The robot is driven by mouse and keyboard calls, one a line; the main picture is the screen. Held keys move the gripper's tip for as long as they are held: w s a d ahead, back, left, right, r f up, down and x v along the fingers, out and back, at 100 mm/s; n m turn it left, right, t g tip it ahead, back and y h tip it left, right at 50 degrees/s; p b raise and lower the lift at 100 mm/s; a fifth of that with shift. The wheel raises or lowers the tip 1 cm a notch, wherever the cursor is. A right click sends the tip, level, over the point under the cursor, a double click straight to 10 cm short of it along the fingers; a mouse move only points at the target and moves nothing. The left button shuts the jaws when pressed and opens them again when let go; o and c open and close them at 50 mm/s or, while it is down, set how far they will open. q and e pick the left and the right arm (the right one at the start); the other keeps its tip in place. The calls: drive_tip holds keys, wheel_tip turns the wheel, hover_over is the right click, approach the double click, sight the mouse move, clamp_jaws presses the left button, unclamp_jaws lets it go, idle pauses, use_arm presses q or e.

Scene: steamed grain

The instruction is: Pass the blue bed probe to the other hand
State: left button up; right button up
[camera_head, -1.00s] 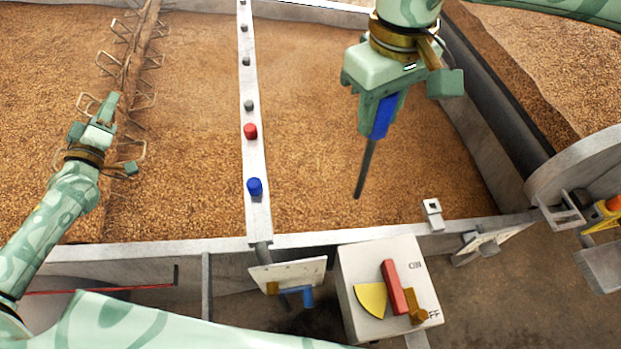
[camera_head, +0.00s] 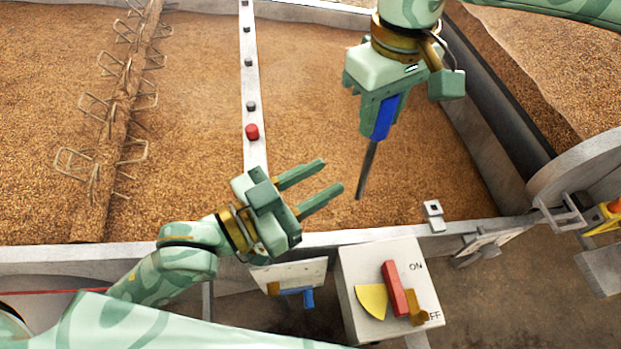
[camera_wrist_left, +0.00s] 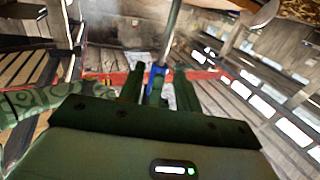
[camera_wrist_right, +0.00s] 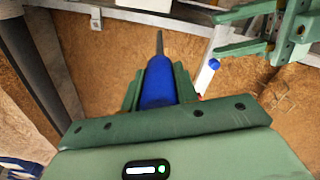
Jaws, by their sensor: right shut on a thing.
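The blue bed probe (camera_head: 384,118) has a blue handle and a thin grey rod pointing down, slightly tilted. My right gripper (camera_head: 382,112) is shut on the handle and holds the probe above the grain bed. The right wrist view shows the blue handle (camera_wrist_right: 158,84) between the fingers, its rod pointing away. My left gripper (camera_head: 333,175) is open and empty, its fingers pointing right towards the probe's rod with a small gap in the head view. It also shows open at top right in the right wrist view (camera_wrist_right: 226,33).
A white rail (camera_head: 252,75) with a red knob (camera_head: 252,132) and grey knobs runs across the bed. A blue peg (camera_wrist_right: 208,75) on it shows in the right wrist view. A switch box (camera_head: 365,310) stands in front. A spiked roller (camera_head: 120,100) lies at left.

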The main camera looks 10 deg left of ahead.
sight(369, 158)
use_arm(q)
drive_tip(key=x, duration=1.1)
drive_tip(key=shift+w+d, duration=0.15)
drive_tip(key=shift+c, duration=0.2)
clamp_jaws()
use_arm(e)
drive_tip(key=o, duration=1.1)
